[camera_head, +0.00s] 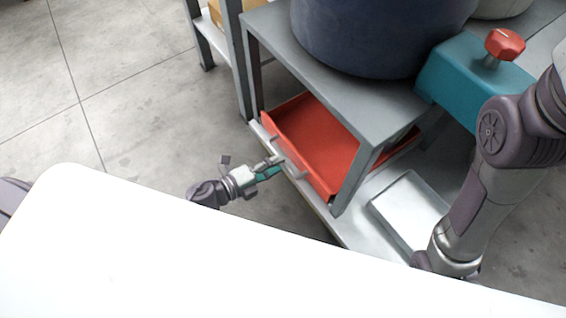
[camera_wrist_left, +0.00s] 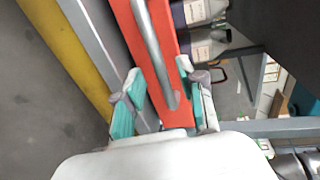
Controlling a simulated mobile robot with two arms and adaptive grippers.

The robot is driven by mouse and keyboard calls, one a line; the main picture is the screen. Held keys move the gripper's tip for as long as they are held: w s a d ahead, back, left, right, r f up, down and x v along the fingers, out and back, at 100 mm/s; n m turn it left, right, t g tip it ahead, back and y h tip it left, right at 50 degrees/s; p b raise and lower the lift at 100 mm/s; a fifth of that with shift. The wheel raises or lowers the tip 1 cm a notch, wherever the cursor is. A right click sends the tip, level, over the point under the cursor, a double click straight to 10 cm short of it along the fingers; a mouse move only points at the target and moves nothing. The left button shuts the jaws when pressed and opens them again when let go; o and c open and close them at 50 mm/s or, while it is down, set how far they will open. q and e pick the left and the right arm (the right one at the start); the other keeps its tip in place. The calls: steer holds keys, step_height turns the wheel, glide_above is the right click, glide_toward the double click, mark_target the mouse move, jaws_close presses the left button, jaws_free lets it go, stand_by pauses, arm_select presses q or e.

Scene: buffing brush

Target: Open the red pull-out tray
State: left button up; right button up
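The red pull-out tray (camera_head: 318,138) sits under the grey top of a metal rack, and part of its inside shows. A grey bar handle (camera_head: 289,164) runs along its front. In the left wrist view the red tray front (camera_wrist_left: 138,40) and the metal handle (camera_wrist_left: 152,40) run down between my fingers. My left gripper (camera_head: 268,168) is at the tray front by the handle. In its wrist view the left gripper (camera_wrist_left: 160,92) is open, with one teal-padded finger on each side of the handle's near end. Contact cannot be told. My right arm enters at the right; its gripper is hidden.
A dark blue drum (camera_head: 375,35) stands on the rack's grey top (camera_head: 290,50). A teal block with a red knob (camera_head: 505,43) is to its right. A silver box (camera_head: 408,212) lies on the lower shelf. A white surface (camera_head: 200,260) fills the foreground. Grey floor is clear at left.

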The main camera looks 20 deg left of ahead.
arm_select(q)
steer(key=shift+b+x, duration=0.3)
steer(key=shift+x, duration=1.25)
jaws_close()
